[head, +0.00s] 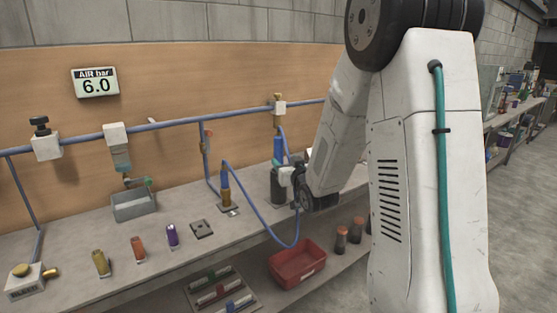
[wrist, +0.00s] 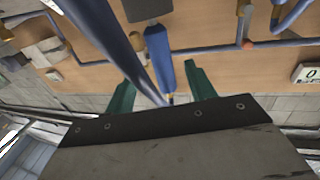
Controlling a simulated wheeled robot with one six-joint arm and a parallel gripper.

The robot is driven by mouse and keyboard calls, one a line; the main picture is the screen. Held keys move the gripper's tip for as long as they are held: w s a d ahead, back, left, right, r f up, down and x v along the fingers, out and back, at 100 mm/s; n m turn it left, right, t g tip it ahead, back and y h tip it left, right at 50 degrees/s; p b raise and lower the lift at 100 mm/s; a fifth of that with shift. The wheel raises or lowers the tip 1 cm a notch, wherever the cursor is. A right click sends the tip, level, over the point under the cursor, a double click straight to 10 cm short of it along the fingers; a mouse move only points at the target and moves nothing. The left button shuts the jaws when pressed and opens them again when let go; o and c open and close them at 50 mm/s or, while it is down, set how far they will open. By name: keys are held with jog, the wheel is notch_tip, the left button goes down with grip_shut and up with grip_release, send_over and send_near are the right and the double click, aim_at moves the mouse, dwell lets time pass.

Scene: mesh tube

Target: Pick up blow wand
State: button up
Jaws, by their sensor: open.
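I cannot tell whether either finger touches the wand. A blue hose crosses close in front of the wrist camera.
A blue hose (head: 263,216) loops over the bench edge from a blue and brass fitting (head: 226,188). A blue pipe (head: 165,125) runs along the back board. A red bin (head: 297,264) sits below. Several small fittings stand on the bench at left.

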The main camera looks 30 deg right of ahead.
aim_at(280, 157)
jog(key=x, duration=0.7)
jog(key=shift+w+f, duration=0.1)
jog(key=shift+a, duration=0.1)
jog(key=c, duration=1.1)
